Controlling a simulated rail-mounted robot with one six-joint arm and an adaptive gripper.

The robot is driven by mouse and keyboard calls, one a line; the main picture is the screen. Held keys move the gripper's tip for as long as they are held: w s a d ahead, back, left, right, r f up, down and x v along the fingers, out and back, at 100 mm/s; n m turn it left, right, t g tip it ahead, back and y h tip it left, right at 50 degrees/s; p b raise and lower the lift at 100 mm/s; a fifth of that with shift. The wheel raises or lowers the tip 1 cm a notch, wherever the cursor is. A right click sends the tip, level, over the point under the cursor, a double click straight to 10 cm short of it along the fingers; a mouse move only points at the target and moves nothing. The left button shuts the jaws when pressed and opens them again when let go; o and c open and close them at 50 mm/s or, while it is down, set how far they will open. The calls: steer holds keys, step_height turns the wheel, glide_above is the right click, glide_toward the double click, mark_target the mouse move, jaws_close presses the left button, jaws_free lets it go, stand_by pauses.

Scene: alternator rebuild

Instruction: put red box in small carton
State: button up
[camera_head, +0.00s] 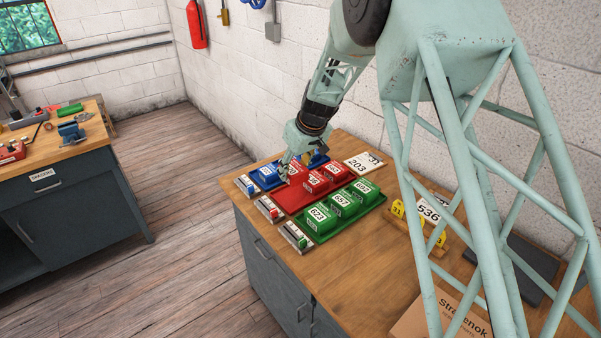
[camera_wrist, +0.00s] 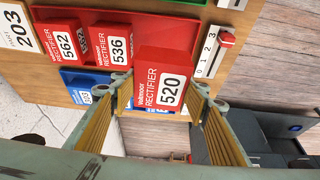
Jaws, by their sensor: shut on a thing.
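In the wrist view my gripper (camera_wrist: 160,98) is shut on a red box (camera_wrist: 158,80) labelled RECTIFIER 520, gripped between its two fingers. In the head view my gripper (camera_head: 289,167) is at the left end of the red tray (camera_head: 291,199), and the held box is mostly hidden there. Other red boxes, 536 (camera_wrist: 112,45) and 562 (camera_wrist: 61,42), stand in the tray. I cannot tell how far the held box is above the tray. A brown carton (camera_head: 415,318) with printed lettering is at the bottom of the head view, partly behind my frame.
A green tray (camera_head: 331,225) with green boxes lies beside the red tray, and blue boxes (camera_head: 267,174) are on its other side. Several slider counters (camera_head: 270,209) line the bench edge. Number cards (camera_head: 358,164), yellow items (camera_head: 398,208) and a dark flat pad (camera_head: 532,262) lie further right.

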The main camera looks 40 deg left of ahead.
steer(key=w+d+r+m+t+b, duration=0.1)
steer(key=w+d+r+m, duration=0.15)
steer(key=w+d, duration=0.85)
steer(key=w+d+r+m+t+h, duration=0.1)
steer(key=w+d+r+m, duration=0.15)
steer(key=w+d, duration=0.8)
steer(key=w+d+r+m+b, duration=0.1)
steer(key=w+d+m, duration=0.3)
steer(key=d, duration=1.2)
steer(key=w+d+r+m+h, duration=0.1)
steer(key=w+d+r+m, duration=0.1)
steer(key=d, duration=1.2)
steer(key=w+d+r+m+t+h+b, duration=0.1)
steer(key=w+d+r+m, duration=0.1)
steer(key=d, duration=1.3)
steer(key=w+d+r+m+h+b, duration=0.1)
steer(key=w+d+r+m, duration=0.1)
steer(key=d, duration=1.2)
steer(key=shift+d+m+t, duration=0.2)
steer(key=shift+m+t, duration=0.1)
steer(key=shift+d, duration=0.15)
